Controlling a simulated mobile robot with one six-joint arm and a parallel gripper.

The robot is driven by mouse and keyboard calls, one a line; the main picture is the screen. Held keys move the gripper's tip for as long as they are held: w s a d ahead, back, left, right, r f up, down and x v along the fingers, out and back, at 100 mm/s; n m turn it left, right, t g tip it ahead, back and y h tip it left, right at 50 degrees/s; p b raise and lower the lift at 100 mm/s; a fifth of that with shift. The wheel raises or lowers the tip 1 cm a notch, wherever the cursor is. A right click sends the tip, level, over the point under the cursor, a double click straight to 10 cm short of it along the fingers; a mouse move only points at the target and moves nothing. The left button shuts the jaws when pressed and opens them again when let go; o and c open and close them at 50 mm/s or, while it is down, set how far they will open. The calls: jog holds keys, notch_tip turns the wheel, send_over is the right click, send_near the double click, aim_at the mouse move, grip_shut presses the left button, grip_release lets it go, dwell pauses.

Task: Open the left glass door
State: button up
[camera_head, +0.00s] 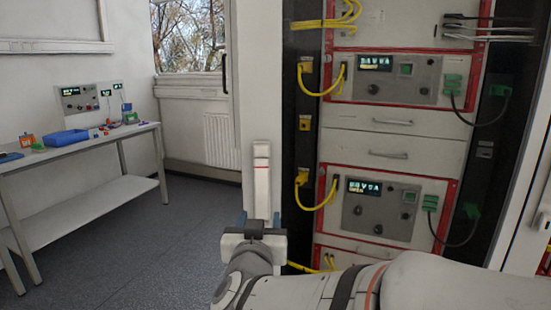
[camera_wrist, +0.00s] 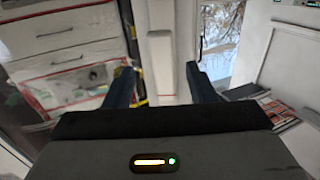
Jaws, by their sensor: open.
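A tall white upright (camera_head: 262,75) stands at the left edge of the battery cycler cabinet. A narrow white handle-like bar (camera_head: 262,185) stands upright in front of its lower part. I cannot tell whether this upright is the left glass door's frame, and the glass itself is not clear to see. My gripper (camera_head: 262,222) is at the bar's lower end, its dark blue fingers on either side. In the wrist view the open fingers (camera_wrist: 163,88) straddle the line of the white bar (camera_wrist: 161,60), with gaps on both sides. I cannot tell whether they touch it.
A white slanted frame (camera_head: 510,215) stands at the far right. A bench (camera_head: 80,140) with instruments and a blue tray (camera_head: 66,137) stands on the left. The grey floor (camera_head: 165,240) between is clear.

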jog(key=shift+s, duration=0.75)
